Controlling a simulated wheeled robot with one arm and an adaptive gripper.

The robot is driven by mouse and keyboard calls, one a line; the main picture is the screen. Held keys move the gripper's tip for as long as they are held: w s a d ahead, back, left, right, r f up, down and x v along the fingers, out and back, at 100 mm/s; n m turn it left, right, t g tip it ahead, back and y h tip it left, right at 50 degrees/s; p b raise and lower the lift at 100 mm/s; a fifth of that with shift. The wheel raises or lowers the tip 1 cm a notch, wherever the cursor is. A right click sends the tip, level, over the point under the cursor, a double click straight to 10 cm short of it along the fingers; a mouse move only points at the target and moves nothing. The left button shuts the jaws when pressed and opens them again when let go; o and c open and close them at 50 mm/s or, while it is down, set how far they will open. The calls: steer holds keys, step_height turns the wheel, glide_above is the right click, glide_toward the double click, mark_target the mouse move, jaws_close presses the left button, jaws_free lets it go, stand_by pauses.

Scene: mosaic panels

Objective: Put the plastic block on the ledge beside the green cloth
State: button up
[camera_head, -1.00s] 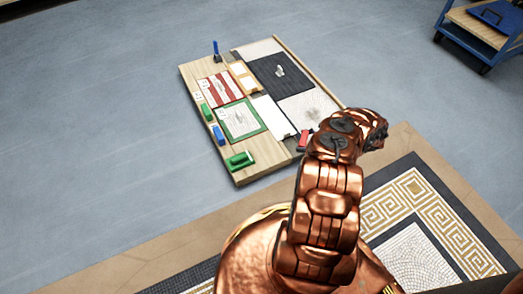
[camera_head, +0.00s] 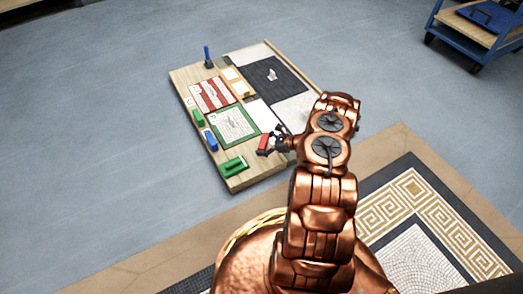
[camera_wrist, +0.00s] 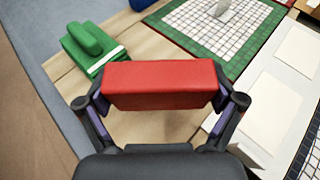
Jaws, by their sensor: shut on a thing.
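A red block (camera_wrist: 160,84) is held across the fingers of my gripper (camera_wrist: 160,100) in the wrist view. In the head view the red block (camera_head: 263,143) and my gripper (camera_head: 277,143) are over the front part of the wooden board (camera_head: 255,176). A bare wooden strip (camera_wrist: 160,127) shows below the block in the wrist view. I cannot tell the block's height above it.
A blue cart (camera_head: 478,35) stands far right.

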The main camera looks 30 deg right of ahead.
steer(key=shift+a+f+b, duration=0.15)
steer(key=shift+f+b, duration=0.8)
steer(key=shift+f, duration=0.85)
steer(key=shift+w+f, duration=0.1)
steer(key=shift+f, duration=0.05)
steer(key=o, duration=0.8)
